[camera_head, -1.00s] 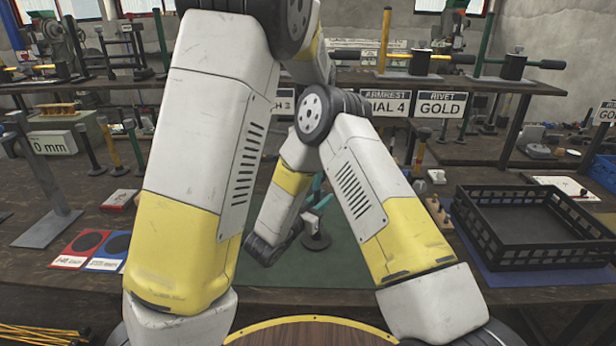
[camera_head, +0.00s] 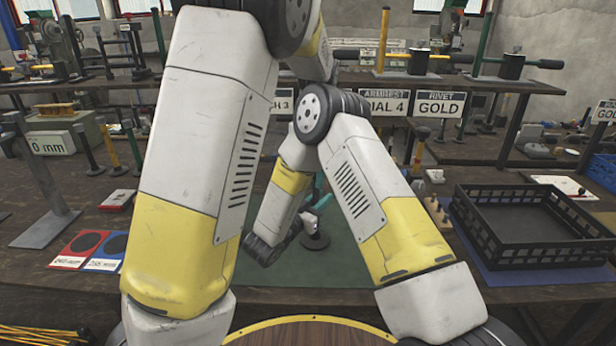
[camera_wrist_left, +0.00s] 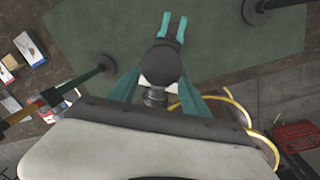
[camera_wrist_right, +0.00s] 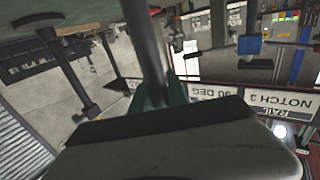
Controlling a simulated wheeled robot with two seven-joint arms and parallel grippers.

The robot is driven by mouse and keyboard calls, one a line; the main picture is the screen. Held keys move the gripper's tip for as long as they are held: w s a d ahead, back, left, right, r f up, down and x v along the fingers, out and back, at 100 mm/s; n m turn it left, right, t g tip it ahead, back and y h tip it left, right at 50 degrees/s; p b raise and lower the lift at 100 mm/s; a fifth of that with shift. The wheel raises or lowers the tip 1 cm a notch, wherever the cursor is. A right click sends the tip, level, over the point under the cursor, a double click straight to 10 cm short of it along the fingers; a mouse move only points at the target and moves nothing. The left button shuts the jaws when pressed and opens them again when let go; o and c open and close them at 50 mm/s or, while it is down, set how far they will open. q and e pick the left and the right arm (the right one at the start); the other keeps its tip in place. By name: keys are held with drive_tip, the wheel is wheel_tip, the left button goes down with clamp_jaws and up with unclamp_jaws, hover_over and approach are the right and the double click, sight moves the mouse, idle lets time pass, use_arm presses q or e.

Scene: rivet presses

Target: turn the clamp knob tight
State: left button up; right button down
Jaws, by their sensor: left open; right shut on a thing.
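My right gripper (camera_head: 319,192) shows only in part in the head view, as teal fingers behind my arm, above the green mat. In the right wrist view its fingers (camera_wrist_right: 159,93) are shut on a dark post (camera_wrist_right: 147,45) that runs up between them. In the left wrist view my left gripper (camera_wrist_left: 173,27) is open, its teal fingers pointing over the mat. I cannot tell whether this piece or the post is the clamp knob. My arms hide much of the work area in the head view.
A green mat (camera_head: 345,272) lies at the centre, with a dark round foot (camera_head: 316,241) on it. A black crate (camera_head: 475,235) stands on the right. Red (camera_head: 84,244) and blue (camera_head: 107,254) cards lie on the left. A shelf with signs runs behind.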

use_arm(q)
wheel_tip(320, 180, up, 11)
drive_tip(key=shift+s+d+f, duration=0.15)
drive_tip(key=shift+s+d, duration=0.2)
drive_tip(key=shift+d, duration=0.1)
